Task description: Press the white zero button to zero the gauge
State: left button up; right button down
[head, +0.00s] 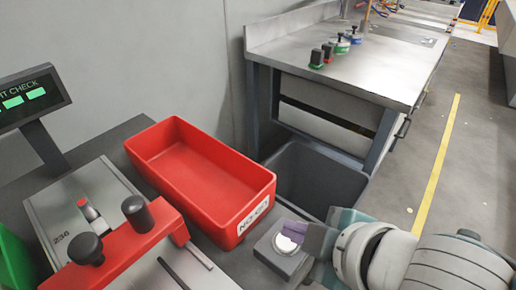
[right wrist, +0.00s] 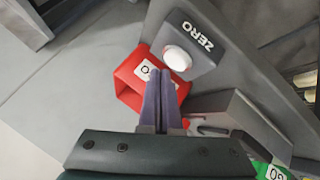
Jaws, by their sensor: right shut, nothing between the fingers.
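The white zero button (head: 284,244) sits on a small grey box (head: 275,262) in front of the red bin. In the right wrist view the same white button (right wrist: 177,58) is domed, and the word ZERO is printed on its grey box (right wrist: 195,30). My right gripper (head: 306,241) has purple fingers that are shut and empty. In the head view the fingertips overlap the right side of the button. In the wrist view the fingertips (right wrist: 160,74) appear just short of the button; contact cannot be told. My left gripper is not in view.
A red bin (head: 190,172) labelled NO-GO stands behind the button box. A grey gauge fixture (head: 80,205) marked 236, with a red bridge (head: 120,250) and black knobs, is at left. A screen (head: 30,98) reads "IT CHECK". A dark open bin (head: 318,180) stands beyond.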

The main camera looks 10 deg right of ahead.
aim_at(292, 246)
jog(key=shift+f, duration=0.1)
jog(key=shift+f, duration=0.35)
jog(key=shift+f+b, duration=0.45)
jog(key=shift+b, duration=0.05)
dwell(0.7)
jog(key=shift+r, duration=0.1)
jog(key=shift+r+p, duration=0.8)
jog(key=shift+p, duration=0.3)
notch_tip(292, 246, up, 5)
jog(key=p, duration=0.5)
